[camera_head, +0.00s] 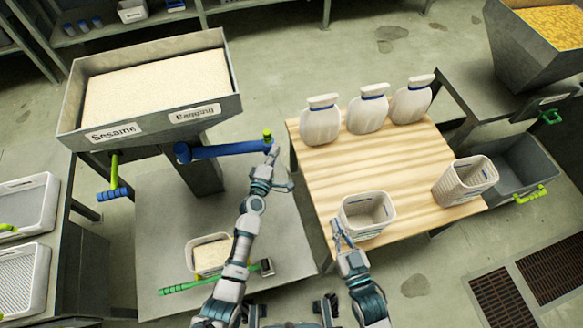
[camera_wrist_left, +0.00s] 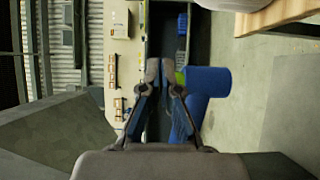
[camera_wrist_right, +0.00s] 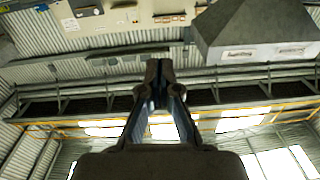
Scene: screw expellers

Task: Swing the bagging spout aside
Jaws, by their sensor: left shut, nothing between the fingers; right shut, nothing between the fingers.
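The blue bagging spout (camera_head: 228,150) sticks out to the right from under the sesame hopper (camera_head: 150,95), with a yellow-green knob (camera_head: 267,134) at its free end. My left gripper (camera_head: 273,152) is shut and empty at that free end. In the left wrist view the blue spout (camera_wrist_left: 208,82) is just right of the fingertips (camera_wrist_left: 160,68); I cannot tell whether they touch. My right gripper (camera_head: 337,230) is shut and empty beside the left side of a woven basket (camera_head: 367,213). The right wrist view shows its fingertips (camera_wrist_right: 158,68) with nothing between them.
Three white bags (camera_head: 367,112) and another basket (camera_head: 463,180) stand on the wooden table (camera_head: 345,165). A tub of sesame (camera_head: 208,254) and a green-handled tool (camera_head: 220,277) are on the grey bench (camera_head: 270,220). A grey bin (camera_head: 520,160) stands at the right.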

